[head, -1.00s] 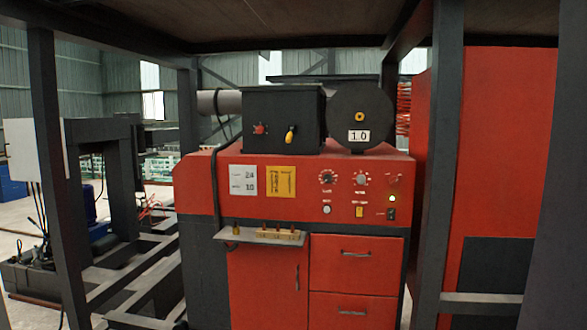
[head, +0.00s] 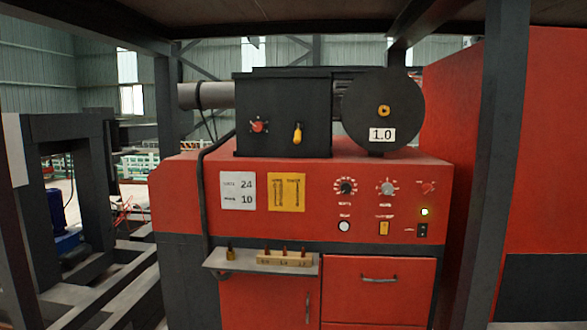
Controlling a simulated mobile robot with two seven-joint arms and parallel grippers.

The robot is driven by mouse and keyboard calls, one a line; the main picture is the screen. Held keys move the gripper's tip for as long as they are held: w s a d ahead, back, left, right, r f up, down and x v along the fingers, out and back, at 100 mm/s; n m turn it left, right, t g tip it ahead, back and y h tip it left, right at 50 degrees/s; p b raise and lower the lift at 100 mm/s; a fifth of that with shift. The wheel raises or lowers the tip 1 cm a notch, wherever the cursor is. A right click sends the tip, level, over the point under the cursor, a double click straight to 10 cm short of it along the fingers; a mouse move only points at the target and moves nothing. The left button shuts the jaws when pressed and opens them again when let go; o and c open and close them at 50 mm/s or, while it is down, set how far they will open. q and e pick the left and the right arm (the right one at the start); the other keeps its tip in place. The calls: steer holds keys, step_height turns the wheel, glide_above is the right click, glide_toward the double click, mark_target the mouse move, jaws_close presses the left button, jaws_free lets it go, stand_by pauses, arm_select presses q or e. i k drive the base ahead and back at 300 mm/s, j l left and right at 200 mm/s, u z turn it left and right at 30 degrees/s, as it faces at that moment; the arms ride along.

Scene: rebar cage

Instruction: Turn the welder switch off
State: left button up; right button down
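The red welder cabinet (head: 300,215) stands straight ahead in the head view. The rocker's position is too small to tell. A small red knob (head: 428,187) sits above the lamp. Neither of my grippers is in view.
A shelf (head: 235,263) with a wooden block (head: 285,258) juts out below the panel. A black box (head: 282,115) and a round black spool housing (head: 385,90) sit on top. Dark posts stand at left and right (head: 490,170).

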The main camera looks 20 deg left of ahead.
mark_target(427, 190)
steer(key=i+j+u, duration=0.15)
steer(key=i, duration=0.4)
steer(key=i+j+u, duration=0.1)
steer(key=i, duration=0.4)
steer(key=i+j+u, duration=0.15)
steer(key=i, duration=0.4)
